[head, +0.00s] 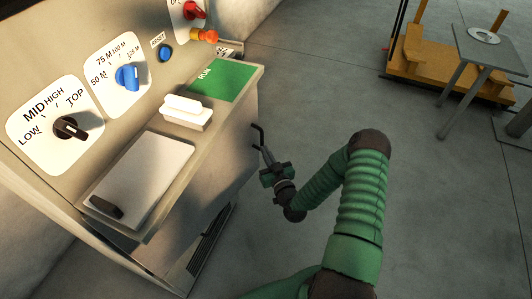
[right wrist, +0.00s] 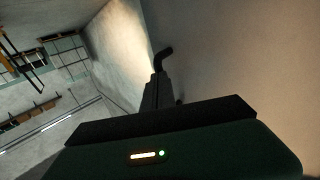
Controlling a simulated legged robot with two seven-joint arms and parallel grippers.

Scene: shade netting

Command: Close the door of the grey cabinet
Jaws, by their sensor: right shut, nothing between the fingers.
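The grey cabinet (head: 215,185) stands at the left in the head view, under a sloping control panel. Its pale side faces right, and a dark vented strip (head: 210,240) shows low down. I cannot make out the door's edge or how far open it stands. My right gripper (head: 258,138) is shut and empty, close beside the cabinet's right edge below the green pad. In the right wrist view the gripper (right wrist: 157,75) points along a large pale surface (right wrist: 240,60). Whether it touches that surface I cannot tell. My left gripper is out of view.
The panel carries a black knob (head: 70,127), blue knob (head: 128,77) and red knob (head: 193,10). A white block (head: 186,112) and a flat tablet-like plate (head: 140,175) lie on the ledge. A grey table (head: 485,45) and wooden pallet (head: 440,75) stand far right. Floor between is clear.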

